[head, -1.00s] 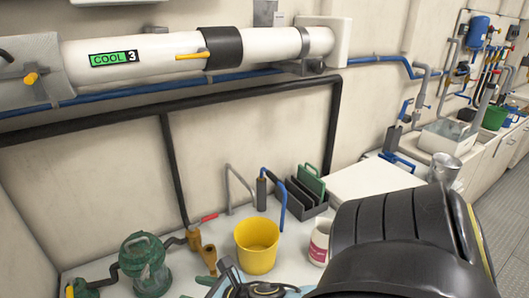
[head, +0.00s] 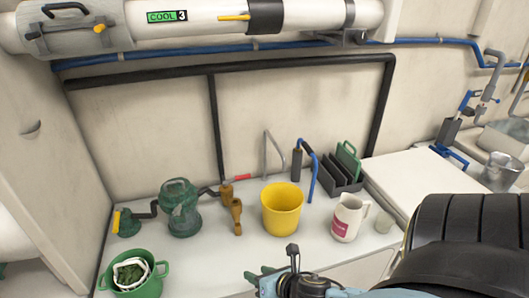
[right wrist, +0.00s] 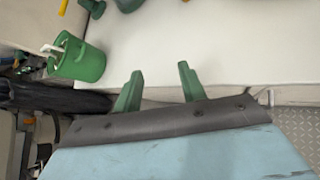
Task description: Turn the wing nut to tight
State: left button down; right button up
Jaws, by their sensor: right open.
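I cannot make out a wing nut for certain in either view. A dark green strainer-like housing (head: 180,208) stands on the white counter, and any nut on its lid is too small to tell. My right gripper shows at the bottom of the head view, partly cut off, in front of the counter. In the right wrist view its two green fingers (right wrist: 159,82) stand apart with nothing between them, near the white counter's edge. My left gripper is not in view.
On the white counter (head: 150,247) stand a green bucket (head: 148,286) holding a cloth-like item, brass fittings (head: 236,215), a yellow bucket (head: 282,212), a white jug (head: 345,222) and a dark rack (head: 340,177). A white pipe (head: 200,18) marked COOL 3 runs above.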

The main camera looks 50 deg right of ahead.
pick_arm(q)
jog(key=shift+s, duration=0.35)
